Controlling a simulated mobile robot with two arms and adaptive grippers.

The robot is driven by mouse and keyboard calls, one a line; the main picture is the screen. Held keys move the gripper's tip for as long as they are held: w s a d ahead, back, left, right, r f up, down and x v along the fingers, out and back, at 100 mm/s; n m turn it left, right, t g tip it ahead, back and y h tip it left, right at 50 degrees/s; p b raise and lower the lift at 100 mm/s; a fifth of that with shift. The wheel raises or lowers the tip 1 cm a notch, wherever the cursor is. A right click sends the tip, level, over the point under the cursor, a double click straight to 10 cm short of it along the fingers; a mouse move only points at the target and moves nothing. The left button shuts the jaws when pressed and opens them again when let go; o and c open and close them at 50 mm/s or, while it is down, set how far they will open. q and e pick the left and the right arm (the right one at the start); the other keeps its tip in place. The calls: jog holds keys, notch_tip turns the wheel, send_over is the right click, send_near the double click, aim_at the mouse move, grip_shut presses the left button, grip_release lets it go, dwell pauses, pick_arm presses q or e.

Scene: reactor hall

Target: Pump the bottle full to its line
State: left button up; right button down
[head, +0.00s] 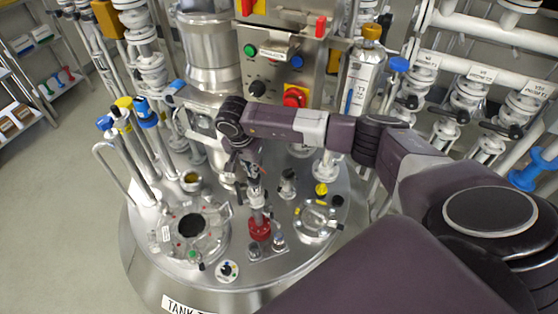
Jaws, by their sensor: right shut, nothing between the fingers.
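My right gripper (252,178) points down over the tank top, shut and empty. Directly below it stands a small pump-like fitting with a grey stem (257,198) and a red collar (259,228); I cannot tell whether the fingertips touch the stem. A clear upright vessel (364,80) with an amber cap, a white label and a blue vertical stripe stands at the back right of the tank; it may be the bottle. Its liquid level and line are too small to tell. My left gripper is not in view.
The round steel tank top (285,188) carries a round hatch (191,228), several small fittings and blue-handled valves (146,112) at its left. A control panel (281,70) with a red button rises behind. Pipes and labelled valves (470,95) crowd the right. The floor at left is clear.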

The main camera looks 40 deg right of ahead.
jog(key=shift+r+p, duration=1.65)
jog(key=shift+r, duration=1.15)
jog(key=shift+f, duration=0.1)
jog(key=shift+s+f+b, duration=0.1)
jog(key=shift+f+b, duration=2.6)
jog(key=shift+f, duration=0.2)
jog(key=shift+r, duration=0.1)
jog(key=shift+r+p, duration=1.7)
jog(key=shift+r, duration=1.15)
jog(key=shift+f, duration=0.1)
